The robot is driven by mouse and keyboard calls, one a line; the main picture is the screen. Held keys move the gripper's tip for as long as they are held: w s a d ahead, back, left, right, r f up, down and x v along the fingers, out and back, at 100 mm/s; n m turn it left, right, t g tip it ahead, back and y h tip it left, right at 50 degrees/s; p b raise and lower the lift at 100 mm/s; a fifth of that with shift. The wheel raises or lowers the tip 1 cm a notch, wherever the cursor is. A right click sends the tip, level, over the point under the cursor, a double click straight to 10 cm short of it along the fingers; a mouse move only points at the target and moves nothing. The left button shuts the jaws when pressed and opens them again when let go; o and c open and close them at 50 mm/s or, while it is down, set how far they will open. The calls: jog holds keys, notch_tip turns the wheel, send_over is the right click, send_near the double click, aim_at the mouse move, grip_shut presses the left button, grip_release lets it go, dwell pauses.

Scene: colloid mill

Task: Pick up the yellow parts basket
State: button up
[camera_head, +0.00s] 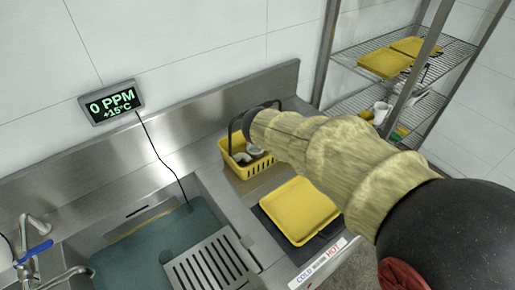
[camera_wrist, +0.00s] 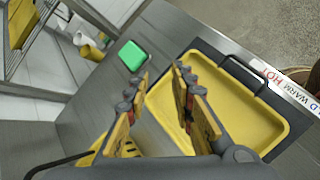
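The yellow parts basket (camera_head: 243,163) stands on the steel counter, right of the sink, with its black handle raised. Dark and pale parts lie inside it. In the wrist view only a bit of the yellow basket (camera_wrist: 122,147) shows at the lower left, partly behind my gripper, with a black bar at the far left edge. My gripper (camera_wrist: 160,76) is open, with nothing seen between its fingers. In the head view my sleeved arm reaches over the basket's right side and hides much of the gripper and part of the basket.
A yellow tray (camera_head: 299,210) on a dark base lies in front of the basket; it also fills the right of the wrist view (camera_wrist: 232,108). A green block (camera_wrist: 132,56) lies on the counter. The sink (camera_head: 150,245) is left; a wire rack (camera_head: 400,60) stands back right.

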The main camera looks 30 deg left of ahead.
jog(key=a+f+n+t+b, duration=0.1)
jog(key=a+f+n+t, duration=0.4)
jog(key=a, duration=0.6)
jog(key=n+b, duration=0.1)
jog(key=n, duration=0.3)
send_near(267, 157)
jog(key=x, duration=0.3)
jog(key=shift+s+f+t+y, duration=0.1)
jog(key=shift+f+t+y, duration=0.2)
jog(key=shift+f, duration=0.05)
jog(key=shift+w+d+f, duration=0.15)
jog(key=shift+w, duration=0.15)
jog(key=b+x, duration=0.3)
jog(key=x, duration=0.3)
jog(key=shift+w+d, duration=0.15)
jog(key=shift+w, duration=0.2)
jog(key=shift+c, duration=1.2)
jog(key=c, duration=0.4)
